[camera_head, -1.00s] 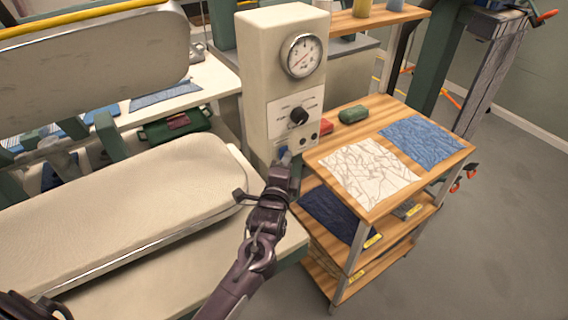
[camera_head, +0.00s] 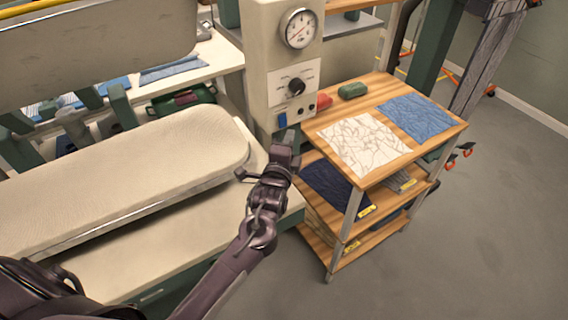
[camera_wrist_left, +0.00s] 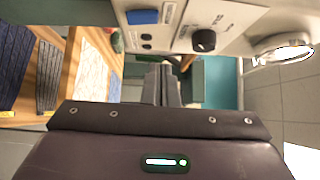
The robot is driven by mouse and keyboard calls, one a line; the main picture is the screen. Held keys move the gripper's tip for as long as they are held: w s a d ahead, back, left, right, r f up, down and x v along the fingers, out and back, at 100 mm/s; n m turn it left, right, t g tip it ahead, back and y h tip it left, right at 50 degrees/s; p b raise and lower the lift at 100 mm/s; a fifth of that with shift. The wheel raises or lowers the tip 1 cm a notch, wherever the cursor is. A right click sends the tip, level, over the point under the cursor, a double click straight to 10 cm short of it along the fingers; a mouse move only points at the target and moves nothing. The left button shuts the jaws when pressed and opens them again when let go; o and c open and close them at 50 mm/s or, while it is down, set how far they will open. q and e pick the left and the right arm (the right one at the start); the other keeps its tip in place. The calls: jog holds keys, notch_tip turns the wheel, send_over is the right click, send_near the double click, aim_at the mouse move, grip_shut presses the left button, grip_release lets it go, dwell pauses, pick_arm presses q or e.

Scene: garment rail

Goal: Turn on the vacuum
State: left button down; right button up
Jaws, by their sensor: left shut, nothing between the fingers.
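The cream control box (camera_head: 259,75) carries a round gauge (camera_head: 299,29), a black knob (camera_head: 297,86) and a blue rocker switch (camera_head: 282,120). In the left wrist view the switch (camera_wrist_left: 142,16) is at the top, left of the knob (camera_wrist_left: 204,40). Whether the switch is on or off cannot be told. My left gripper (camera_head: 289,136) is shut and empty, its tips just below and in front of the switch. In the wrist view its fingers (camera_wrist_left: 161,84) appear together, visibly apart from the switch. My right gripper is not in view.
A padded pressing board (camera_head: 120,175) lies left of my left arm. Grey floor (camera_head: 470,230) is open at right.

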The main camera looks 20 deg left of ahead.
pick_arm(q)
jog(key=s+b, duration=0.1)
jog(key=s, duration=0.6)
jog(key=shift+s+d+r+b, duration=0.15)
jog(key=shift+s+r+b, duration=0.05)
jog(key=shift+b, duration=0.2)
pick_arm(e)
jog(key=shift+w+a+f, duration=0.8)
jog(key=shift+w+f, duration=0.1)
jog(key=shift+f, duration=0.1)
